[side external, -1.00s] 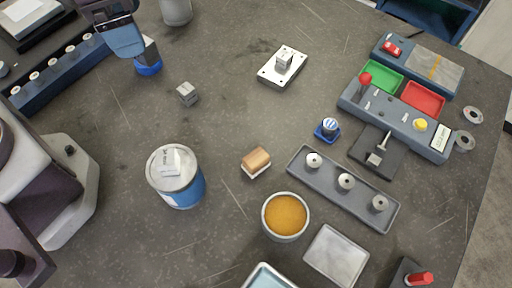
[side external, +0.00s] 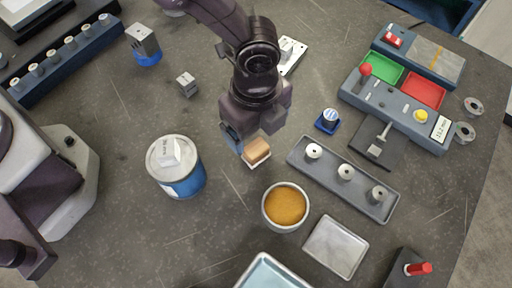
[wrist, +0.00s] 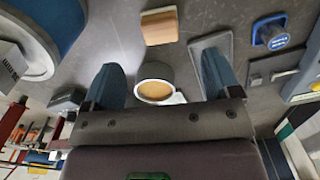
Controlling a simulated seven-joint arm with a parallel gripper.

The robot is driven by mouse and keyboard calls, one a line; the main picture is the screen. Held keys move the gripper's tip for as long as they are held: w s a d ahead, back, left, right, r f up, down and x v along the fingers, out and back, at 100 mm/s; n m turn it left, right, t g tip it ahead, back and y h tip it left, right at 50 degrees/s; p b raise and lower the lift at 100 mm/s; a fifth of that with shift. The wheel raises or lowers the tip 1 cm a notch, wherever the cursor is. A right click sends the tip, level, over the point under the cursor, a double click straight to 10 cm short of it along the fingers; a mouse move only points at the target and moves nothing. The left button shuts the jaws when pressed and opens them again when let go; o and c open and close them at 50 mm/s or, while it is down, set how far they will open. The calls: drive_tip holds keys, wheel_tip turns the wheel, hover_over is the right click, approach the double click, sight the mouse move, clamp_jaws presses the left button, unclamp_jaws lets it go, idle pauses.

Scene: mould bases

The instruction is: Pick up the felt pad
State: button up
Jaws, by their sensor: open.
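The felt pad appears to be the small block with a tan top and white underside (side external: 257,151), lying on the grey table in the middle of the side view. It also shows at the top of the wrist view as a tan block (wrist: 160,26). My gripper (side external: 240,142) is low beside the pad, and one blue finger shows next to the pad's left side. In the wrist view the two blue fingers of my gripper (wrist: 162,64) are spread apart with nothing held between them. The pad lies beyond the fingertips there. The far finger is hidden in the side view.
A blue can (side external: 182,184) stands to the left. A bowl of orange-brown contents (side external: 285,207) is close below the pad. A grey tray with round pieces (side external: 328,188) lies to the right. A small grey block (side external: 187,84) sits at upper left.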

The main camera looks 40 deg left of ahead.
sight(257, 148)
wheel_tip(257, 148, down, 9)
drive_tip(key=shift+d+r, duration=0.1)
drive_tip(key=shift+r, duration=0.05)
drive_tip(key=c, duration=1)
